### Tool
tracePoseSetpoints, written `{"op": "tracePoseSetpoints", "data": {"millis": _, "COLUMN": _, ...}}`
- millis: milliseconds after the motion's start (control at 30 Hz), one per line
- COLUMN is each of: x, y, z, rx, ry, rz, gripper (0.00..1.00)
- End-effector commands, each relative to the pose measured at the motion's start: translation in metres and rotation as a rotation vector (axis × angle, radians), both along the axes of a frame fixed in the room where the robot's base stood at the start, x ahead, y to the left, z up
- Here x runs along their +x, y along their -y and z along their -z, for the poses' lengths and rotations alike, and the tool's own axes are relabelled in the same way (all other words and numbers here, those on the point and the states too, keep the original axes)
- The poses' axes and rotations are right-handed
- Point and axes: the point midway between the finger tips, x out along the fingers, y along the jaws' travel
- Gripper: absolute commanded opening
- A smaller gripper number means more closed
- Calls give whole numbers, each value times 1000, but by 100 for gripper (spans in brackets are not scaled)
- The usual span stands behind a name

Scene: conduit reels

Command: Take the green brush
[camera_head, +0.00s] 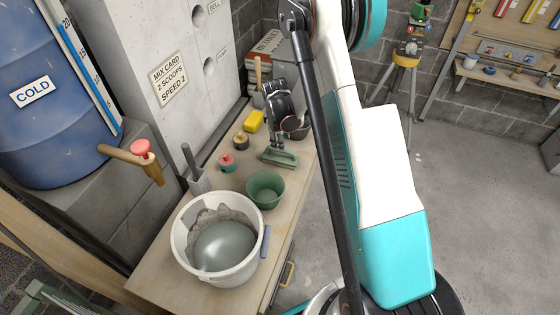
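The green brush (280,158) lies on the wooden bench near its right edge, in the camera_head view. It looks like a flat green block. My gripper (275,145) reaches down from above, with its dark fingers directly over the brush and at or very close to its top. The fingers hide the middle of the brush, and any handle there does not show clearly. At this size I cannot tell whether the fingers are apart or closed on it.
A green bowl (265,189) and a white bucket (185,245) of grey mix stand nearer on the bench (150,285). Small red-topped and dark-topped pots and a yellow sponge (252,121) are left of my gripper. A blue barrel (55,100) stands left.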

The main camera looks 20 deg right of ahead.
Motion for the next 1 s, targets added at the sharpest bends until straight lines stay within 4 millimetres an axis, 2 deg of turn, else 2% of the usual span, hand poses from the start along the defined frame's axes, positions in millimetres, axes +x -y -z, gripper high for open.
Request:
{"op": "tracePoseSetpoints", "data": {"millis": 33, "x": 2, "y": 1, "z": 12, "rx": 0, "ry": 0, "rz": 1, "gripper": 38}}
{"op": "tracePoseSetpoints", "data": {"millis": 100, "x": 3, "y": 3, "z": 21, "rx": 0, "ry": 0, "rz": 1, "gripper": 38}}
{"op": "tracePoseSetpoints", "data": {"millis": 467, "x": 7, "y": 5, "z": 43, "rx": 0, "ry": 0, "rz": 0, "gripper": 38}}
{"op": "tracePoseSetpoints", "data": {"millis": 733, "x": 14, "y": 8, "z": 80, "rx": 1, "ry": 1, "rz": 0, "gripper": 38}}
{"op": "tracePoseSetpoints", "data": {"millis": 1000, "x": 15, "y": 9, "z": 84, "rx": 1, "ry": 1, "rz": 0, "gripper": 38}}
